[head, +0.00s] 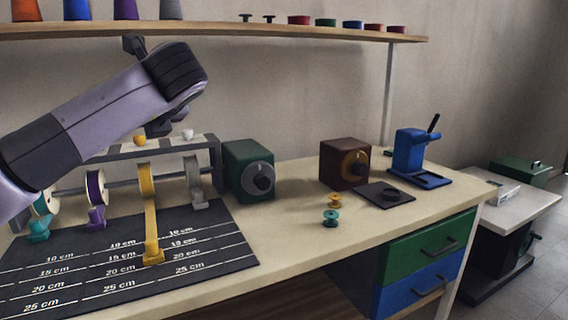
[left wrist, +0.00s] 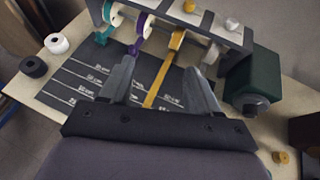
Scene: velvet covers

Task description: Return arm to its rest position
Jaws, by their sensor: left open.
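My left arm reaches in from the left in the head view, raised over the ribbon rack (head: 217,165). In the left wrist view my left gripper (left wrist: 160,68) is open, its fingers apart with nothing held between them. Teal, purple and grey spools hang beside the yellow one. My right gripper is not in view.
A green box with a dial (head: 248,170), a brown box with a dial (head: 345,163) and a blue press (head: 412,152) stand along the table. Yellow and teal bobbins (head: 331,217) sit near its front. A shelf (head: 250,32) with spools runs above.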

